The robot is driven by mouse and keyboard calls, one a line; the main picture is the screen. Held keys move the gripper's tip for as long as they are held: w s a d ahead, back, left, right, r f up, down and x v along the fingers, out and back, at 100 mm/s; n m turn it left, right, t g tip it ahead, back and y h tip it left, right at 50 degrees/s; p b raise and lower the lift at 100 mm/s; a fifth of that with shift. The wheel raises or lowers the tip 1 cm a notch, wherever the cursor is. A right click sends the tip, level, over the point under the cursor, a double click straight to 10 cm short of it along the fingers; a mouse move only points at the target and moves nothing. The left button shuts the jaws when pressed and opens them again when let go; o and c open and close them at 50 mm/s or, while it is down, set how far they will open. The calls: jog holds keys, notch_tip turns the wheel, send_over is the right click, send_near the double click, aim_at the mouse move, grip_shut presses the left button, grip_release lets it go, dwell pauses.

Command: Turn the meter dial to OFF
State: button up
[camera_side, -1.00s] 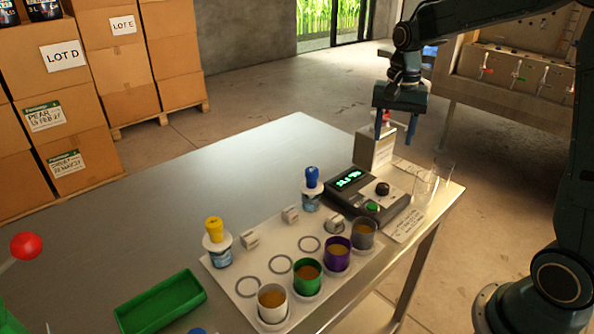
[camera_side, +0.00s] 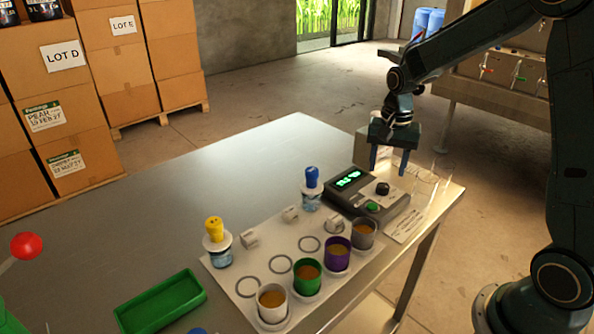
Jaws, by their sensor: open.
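The meter (camera_side: 345,200) is a dark box with a lit green display (camera_side: 349,179), near the table's right end. Its black dial (camera_side: 382,188) sits on the top face, right of the display, with a green button (camera_side: 372,208) in front of it. The dial's pointer and any OFF mark are too small to read. My gripper (camera_side: 388,166) points down with its two fingers apart and empty. Its fingertips are just above and behind the dial, and I see no contact with it.
Clear glasses (camera_side: 424,188) stand right of the meter. A blue-topped bottle (camera_side: 312,190) is to its left. Several filled cups, such as the grey one (camera_side: 364,234), stand in front on a white mat (camera_side: 245,287).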

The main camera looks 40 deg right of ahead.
aim_at(383, 185)
jog(key=shift+f, duration=2.7)
jog(key=shift+c, duration=0.4)
jog(key=c, duration=0.9)
jog(key=shift+n, duration=0.4)
jog(key=n, duration=1.1)
